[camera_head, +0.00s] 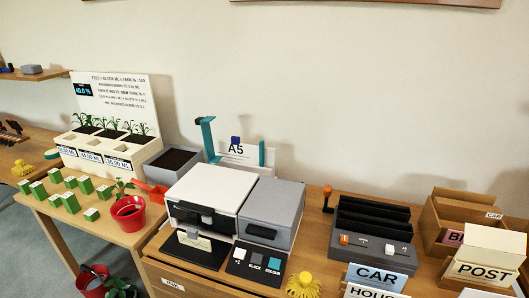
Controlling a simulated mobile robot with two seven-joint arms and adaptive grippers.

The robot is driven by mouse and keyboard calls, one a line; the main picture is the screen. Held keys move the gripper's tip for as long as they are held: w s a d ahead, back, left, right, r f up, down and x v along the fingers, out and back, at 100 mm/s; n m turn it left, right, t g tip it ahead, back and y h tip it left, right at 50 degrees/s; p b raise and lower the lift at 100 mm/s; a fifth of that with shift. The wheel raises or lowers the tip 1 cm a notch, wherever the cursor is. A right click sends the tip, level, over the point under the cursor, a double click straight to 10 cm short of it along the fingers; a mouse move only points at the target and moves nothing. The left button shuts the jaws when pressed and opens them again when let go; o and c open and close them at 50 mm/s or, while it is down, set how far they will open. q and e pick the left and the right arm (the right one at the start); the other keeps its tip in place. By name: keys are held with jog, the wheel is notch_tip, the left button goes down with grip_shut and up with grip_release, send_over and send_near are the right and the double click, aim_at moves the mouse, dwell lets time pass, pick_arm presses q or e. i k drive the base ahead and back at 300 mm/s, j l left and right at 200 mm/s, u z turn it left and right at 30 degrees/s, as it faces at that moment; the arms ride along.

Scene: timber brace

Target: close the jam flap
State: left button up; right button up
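A printer-like machine stands on the wooden table in the head view. Its left part is a white-topped housing (213,186) with a dark front panel (203,217) that has a black latch-like piece on it. Its right part is a grey housing (272,207) with a dark handle-like piece (261,232) low on its front. A dark tray (196,250) sticks out below the white part. No part is labelled as the jam flap, and I cannot tell which panel is the flap or how far it stands open. Neither of my grippers shows.
A button panel (256,264) marked BLACK and COLOUR sits at the machine's front. A teal-armed A5 stand (236,150) is behind it. Right are a dark slotted unit (372,235), CAR sign (377,277) and POST box (484,262). A yellow ribbed object (303,286) lies near the front.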

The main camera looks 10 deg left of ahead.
aim_at(204, 121)
jog(key=k+j, duration=0.15)
jog(key=j, duration=0.15)
jog(key=k+j+z, duration=0.1)
jog(key=j, duration=0.2)
jog(key=k+j, duration=0.1)
jog(key=j, duration=0.35)
jog(key=k+j+z, duration=0.15)
jog(key=j, duration=0.35)
jog(key=i+j+z, duration=0.15)
jog(key=j, duration=0.85)
jog(key=i+j+z, duration=0.1)
jog(key=j, duration=0.35)
jog(key=i+j+z, duration=0.1)
jog(key=j, duration=0.9)
jog(key=k, duration=0.35)
